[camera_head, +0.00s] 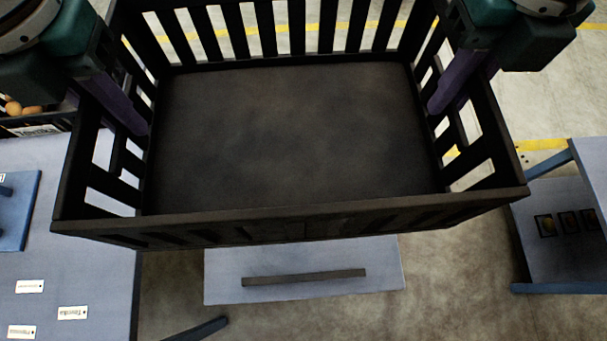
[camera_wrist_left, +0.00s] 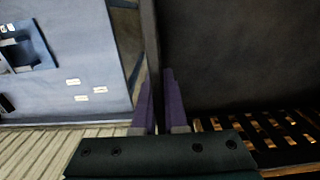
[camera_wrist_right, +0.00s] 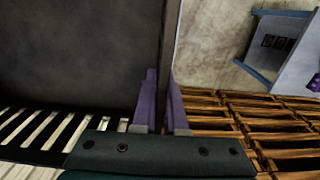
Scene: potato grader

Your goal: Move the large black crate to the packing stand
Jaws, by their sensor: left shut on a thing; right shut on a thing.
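The large black crate (camera_head: 290,219) is empty, with slatted sides and a solid dark floor. It hangs level between my two arms in the head view, above the floor. My left gripper (camera_head: 132,118) is shut on the crate's left side wall; its purple fingers straddle the wall in the left wrist view (camera_wrist_left: 160,98). My right gripper (camera_head: 440,98) is shut on the right side wall, with its fingers on both sides in the right wrist view (camera_wrist_right: 163,98). I cannot tell for sure which surface is the packing stand.
A grey table (camera_head: 90,265) with small labels and a blue tray (camera_head: 18,215) is at the left. A crate of potatoes (camera_head: 35,122) stands behind. A blue-framed stand (camera_head: 555,268) with picture cards is at the right. Wooden slats (camera_wrist_right: 205,122) show below the crate.

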